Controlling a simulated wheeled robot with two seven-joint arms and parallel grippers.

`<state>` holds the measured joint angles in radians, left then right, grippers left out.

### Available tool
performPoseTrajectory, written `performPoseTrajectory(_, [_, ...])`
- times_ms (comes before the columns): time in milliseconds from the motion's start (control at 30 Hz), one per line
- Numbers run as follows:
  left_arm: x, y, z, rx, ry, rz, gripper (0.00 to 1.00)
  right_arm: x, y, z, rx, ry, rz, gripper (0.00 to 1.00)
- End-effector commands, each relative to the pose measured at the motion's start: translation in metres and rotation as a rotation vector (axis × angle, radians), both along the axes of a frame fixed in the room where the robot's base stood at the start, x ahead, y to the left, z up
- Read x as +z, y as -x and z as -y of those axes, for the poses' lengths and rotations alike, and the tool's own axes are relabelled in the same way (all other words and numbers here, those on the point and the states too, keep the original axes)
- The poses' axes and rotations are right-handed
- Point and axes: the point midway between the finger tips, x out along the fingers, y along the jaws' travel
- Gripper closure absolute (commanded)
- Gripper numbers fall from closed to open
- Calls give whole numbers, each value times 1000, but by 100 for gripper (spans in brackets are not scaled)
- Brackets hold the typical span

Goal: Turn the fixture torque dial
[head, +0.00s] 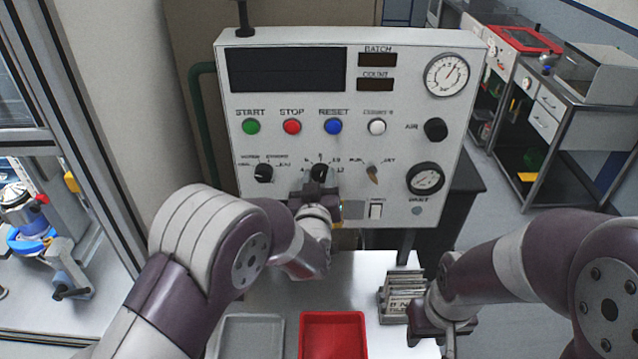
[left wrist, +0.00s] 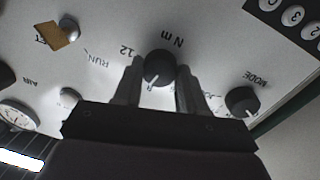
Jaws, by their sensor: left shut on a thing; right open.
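The torque dial (head: 319,171) is a round black knob low on the white control panel, with numbers around it. In the left wrist view the dial (left wrist: 160,67) sits between my fingers under the upside-down "N m" label. Its white pointer line shows on the side nearest my gripper. My left gripper (head: 318,184) is shut on the dial, one finger on each side; its fingers (left wrist: 159,80) also show in the left wrist view. My right gripper (head: 452,345) is open, low at the right beside a rack; what lies between its fingers is unclear.
A black mode knob (head: 263,173) and a run switch (head: 372,173) flank the dial. Coloured buttons sit above, gauges at right. Below are a grey tray (head: 251,320), a red tray (head: 333,316) and a rack of plates (head: 402,283) on the table.

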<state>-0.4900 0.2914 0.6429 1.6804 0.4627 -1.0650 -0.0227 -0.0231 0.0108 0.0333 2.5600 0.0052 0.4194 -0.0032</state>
Motion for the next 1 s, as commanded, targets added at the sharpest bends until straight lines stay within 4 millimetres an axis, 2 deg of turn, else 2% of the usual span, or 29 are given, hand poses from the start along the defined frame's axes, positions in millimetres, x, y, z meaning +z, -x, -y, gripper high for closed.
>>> performPoseTrajectory(133, [0,0,1,-1,-136,3,90,-6,0,0,0,0,0,57])
performPoseTrajectory(433, [3,0,2,-1,-422,3,90,-7,0,0,0,0,0,57])
performPoseTrajectory(1000, [5,0,4,-2,-956,2,90,10,0,0,0,0,0,57])
